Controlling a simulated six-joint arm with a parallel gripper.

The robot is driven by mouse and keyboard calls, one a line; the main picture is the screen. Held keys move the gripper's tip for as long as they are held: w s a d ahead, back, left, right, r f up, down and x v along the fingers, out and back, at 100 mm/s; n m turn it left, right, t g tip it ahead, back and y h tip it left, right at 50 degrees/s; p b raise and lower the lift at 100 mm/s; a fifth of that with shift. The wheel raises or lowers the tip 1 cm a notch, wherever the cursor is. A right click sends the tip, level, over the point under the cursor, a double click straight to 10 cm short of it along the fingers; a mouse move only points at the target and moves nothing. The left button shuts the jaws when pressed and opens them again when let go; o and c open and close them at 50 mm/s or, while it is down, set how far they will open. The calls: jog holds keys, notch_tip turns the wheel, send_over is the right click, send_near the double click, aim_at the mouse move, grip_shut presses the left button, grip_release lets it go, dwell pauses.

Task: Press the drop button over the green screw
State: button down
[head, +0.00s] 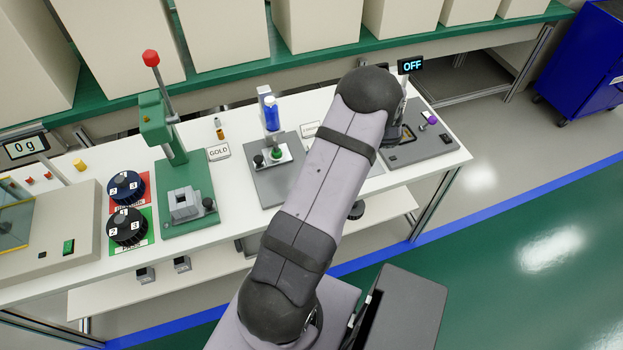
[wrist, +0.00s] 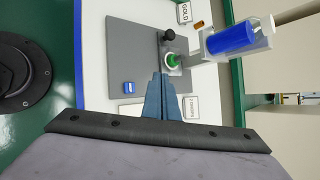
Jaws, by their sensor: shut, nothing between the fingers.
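The green screw (wrist: 172,60) sits in a pale holder on a grey plate (wrist: 125,45). It also shows in the head view (head: 276,154). A blue bottle (wrist: 232,39) on a pale mount stands behind the screw, also seen in the head view (head: 271,114). A small blue button (wrist: 129,87) lies on the grey plate; I cannot read its marking. My gripper (wrist: 161,76) is shut and empty, its fingertips over the plate between the blue button and the screw, apart from both in the picture. In the head view my arm hides the gripper and the blue button.
A black knob (wrist: 168,36) stands beside the screw holder. A GOLD sign (head: 219,152) and a green press (head: 185,200) are to the left. A station with a purple knob (head: 432,120) and an OFF display (head: 411,65) is to the right. Bins line the green shelf behind.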

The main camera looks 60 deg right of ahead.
notch_tip(320, 180, down, 8)
jog(key=b, duration=0.5)
jog(key=shift+r, duration=0.15)
jog(key=shift+f+b, duration=0.45)
jog(key=shift+f, duration=0.05)
jog(key=shift+f, duration=0.2)
dwell(1.4)
jog(key=shift+f+b, duration=0.25)
jog(key=shift+b, duration=0.25)
jog(key=shift+f+b, duration=0.4)
jog(key=shift+b, duration=0.05)
dwell(0.7)
jog(key=shift+r, duration=0.15)
jog(key=shift+r+p, duration=0.55)
jog(key=shift+r, duration=0.15)
jog(key=shift+r+p, duration=1.6)
jog(key=shift+r, duration=0.9)
